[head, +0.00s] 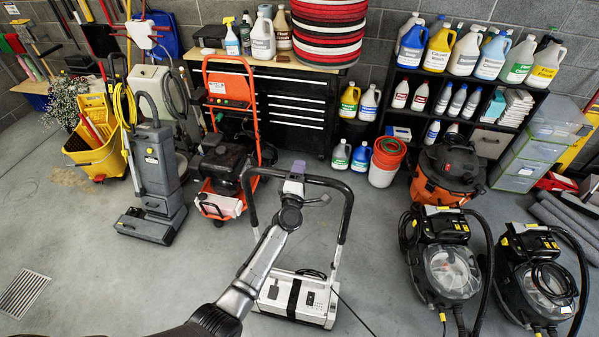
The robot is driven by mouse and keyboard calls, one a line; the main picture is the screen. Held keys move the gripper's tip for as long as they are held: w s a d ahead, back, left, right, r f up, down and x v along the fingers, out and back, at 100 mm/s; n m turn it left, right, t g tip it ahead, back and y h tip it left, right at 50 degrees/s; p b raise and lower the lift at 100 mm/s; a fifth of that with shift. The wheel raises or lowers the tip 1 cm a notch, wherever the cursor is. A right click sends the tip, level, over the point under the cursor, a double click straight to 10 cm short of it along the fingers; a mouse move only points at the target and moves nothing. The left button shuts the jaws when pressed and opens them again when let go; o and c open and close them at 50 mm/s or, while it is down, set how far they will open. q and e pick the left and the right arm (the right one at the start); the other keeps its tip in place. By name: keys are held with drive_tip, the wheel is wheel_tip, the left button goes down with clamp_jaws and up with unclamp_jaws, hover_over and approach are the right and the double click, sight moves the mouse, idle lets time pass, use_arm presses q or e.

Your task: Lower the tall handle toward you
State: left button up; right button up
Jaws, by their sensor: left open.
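A floor machine with a low white base (330,312) stands on the floor in front of me. Its tall handle (345,215) rises upright as a wide loop, with grey side bars and a black grip across the top. My left arm reaches up from the bottom and overlaps the machine in the picture. My left gripper (322,200) is open and empty, pointing right, just below the top bar and between the two side bars. I cannot tell whether it touches the handle. My arm hides part of the base and the left side bar. My right gripper is not in view.
An orange-framed pressure washer (222,165) and a grey upright scrubber (160,175) stand at the left. Two black vacuums (445,260) and an orange one (447,180) stand at the right. A cable runs from the base. The floor at the lower left is clear around a drain grate (22,293).

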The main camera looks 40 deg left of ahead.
use_arm(q)
drive_tip(key=shift+c, duration=0.3)
clamp_jaws()
idle(0.3)
